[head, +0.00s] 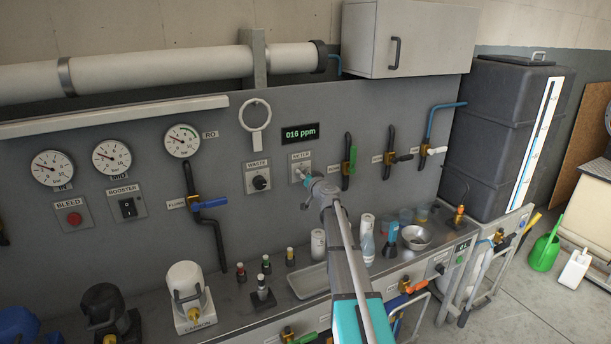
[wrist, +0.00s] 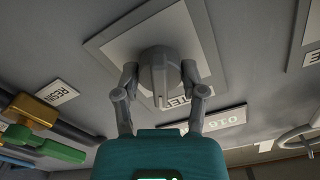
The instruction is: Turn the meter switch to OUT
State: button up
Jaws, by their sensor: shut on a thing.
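The meter switch is a grey round knob (wrist: 158,72) on a pale plate, seen upside down in the wrist view. The plate (head: 301,157), labelled METER, is on the grey wall panel in the head view, below the ppm display. My gripper (wrist: 161,78) has one finger on each side of the knob and is shut on it. The knob's raised ridge points toward the METER label, roughly up on the panel. In the head view my gripper (head: 306,177) hides most of the knob. I cannot read any IN or OUT marking.
The display (head: 300,133) reads 016 ppm. The WASTE switch (head: 260,183) is just left of the meter plate. A green-handled valve (head: 350,161) is close on the right. A counter below holds a tray (head: 308,281), bottles and a metal bowl (head: 416,237).

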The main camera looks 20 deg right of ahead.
jog(key=m, duration=0.4)
jog(key=shift+m, duration=0.4)
jog(key=m, duration=0.4)
jog(key=o, duration=1.2)
jog(key=shift+c, duration=0.2)
jog(key=shift+s, duration=0.1)
jog(key=s, duration=1.1)
jog(key=shift+s+d, duration=0.2)
jog(key=shift+s, duration=0.2)
